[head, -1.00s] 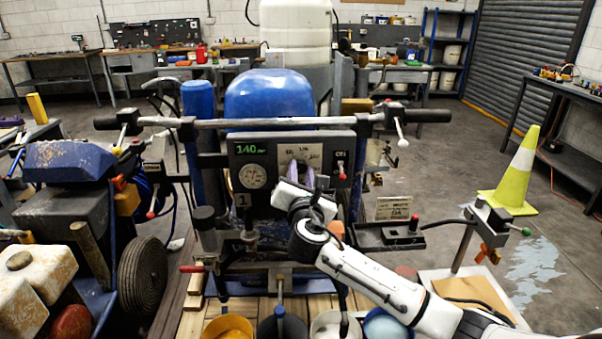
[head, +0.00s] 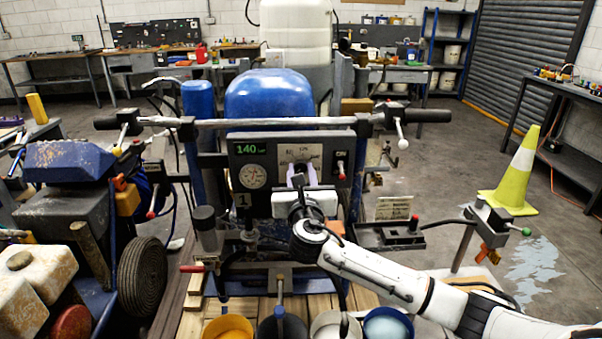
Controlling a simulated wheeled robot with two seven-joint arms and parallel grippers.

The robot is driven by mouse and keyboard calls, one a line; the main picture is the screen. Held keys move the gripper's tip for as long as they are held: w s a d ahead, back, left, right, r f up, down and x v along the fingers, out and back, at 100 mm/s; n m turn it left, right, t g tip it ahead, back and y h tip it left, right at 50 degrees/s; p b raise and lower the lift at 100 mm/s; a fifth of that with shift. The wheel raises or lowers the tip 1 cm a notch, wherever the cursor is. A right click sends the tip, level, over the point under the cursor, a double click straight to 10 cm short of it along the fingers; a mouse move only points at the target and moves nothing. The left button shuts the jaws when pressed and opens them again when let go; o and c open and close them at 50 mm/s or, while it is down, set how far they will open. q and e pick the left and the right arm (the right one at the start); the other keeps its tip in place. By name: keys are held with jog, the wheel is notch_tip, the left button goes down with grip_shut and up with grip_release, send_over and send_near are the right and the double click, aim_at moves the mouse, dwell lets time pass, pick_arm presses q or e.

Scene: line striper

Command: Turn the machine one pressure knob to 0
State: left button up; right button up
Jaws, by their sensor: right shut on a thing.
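Machine one is the striper in the middle, marked "1", with a dark control panel (head: 244,170). The panel carries a green display (head: 247,149) reading 140, a round pressure gauge (head: 253,176) and a light dial plate (head: 289,153). My right gripper (head: 302,176) is at the dial plate, its fingers shut on the pressure knob. The knob is mostly hidden behind the fingers and the white gripper body, so I cannot read its pointer. My left gripper is not in view.
A red-tipped toggle switch (head: 341,170) sits just right of the gripper. The handlebar (head: 270,123) runs above the panel. Several paint buckets, one yellow (head: 228,328), stand below. A second machine (head: 68,160) is at left, and a yellow cone (head: 516,172) at right.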

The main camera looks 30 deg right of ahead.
jog(key=o, duration=1.1)
jog(key=shift+c, duration=0.2)
jog(key=v, duration=1)
jog(key=shift+b, duration=0.35)
jog(key=shift+s+a+f, duration=0.1)
jog(key=shift+a, duration=0.05)
